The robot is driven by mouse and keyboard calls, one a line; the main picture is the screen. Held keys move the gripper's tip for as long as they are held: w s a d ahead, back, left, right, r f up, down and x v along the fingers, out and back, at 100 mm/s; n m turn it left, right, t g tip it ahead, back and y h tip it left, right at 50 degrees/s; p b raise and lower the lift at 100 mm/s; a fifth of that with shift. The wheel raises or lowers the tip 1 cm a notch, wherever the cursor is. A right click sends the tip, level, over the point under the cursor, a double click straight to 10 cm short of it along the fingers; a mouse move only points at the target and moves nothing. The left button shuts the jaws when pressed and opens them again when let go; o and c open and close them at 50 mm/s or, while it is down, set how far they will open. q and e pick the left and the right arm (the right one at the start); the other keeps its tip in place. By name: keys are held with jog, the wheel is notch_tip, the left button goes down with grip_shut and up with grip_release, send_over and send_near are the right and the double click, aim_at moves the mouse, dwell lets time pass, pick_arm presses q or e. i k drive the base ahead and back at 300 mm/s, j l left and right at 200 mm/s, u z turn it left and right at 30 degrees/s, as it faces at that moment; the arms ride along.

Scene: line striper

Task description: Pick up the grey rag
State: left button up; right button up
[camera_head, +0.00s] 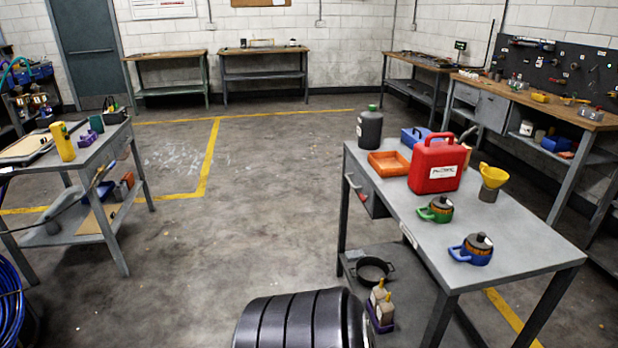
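I cannot make out a grey rag for certain in the head view. A grey shape (55,217) lies on the lower shelf of the left metal table (88,152), but it is too small to tell what it is. Neither of my grippers is in view.
The right metal table (530,240) holds a red canister (437,165), an orange tray (388,163), a dark bottle (370,128), a yellow funnel (492,177) and two lidded pots. A dark ribbed cylinder (300,320) stands at the bottom edge. The middle floor is clear.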

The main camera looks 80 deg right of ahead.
aim_at(354, 255)
jog(key=z, duration=3.15)
jog(key=i+j+z, duration=0.2)
jog(key=i+j, duration=0.6)
jog(key=k+j, duration=0.05)
jog(key=j, duration=0.05)
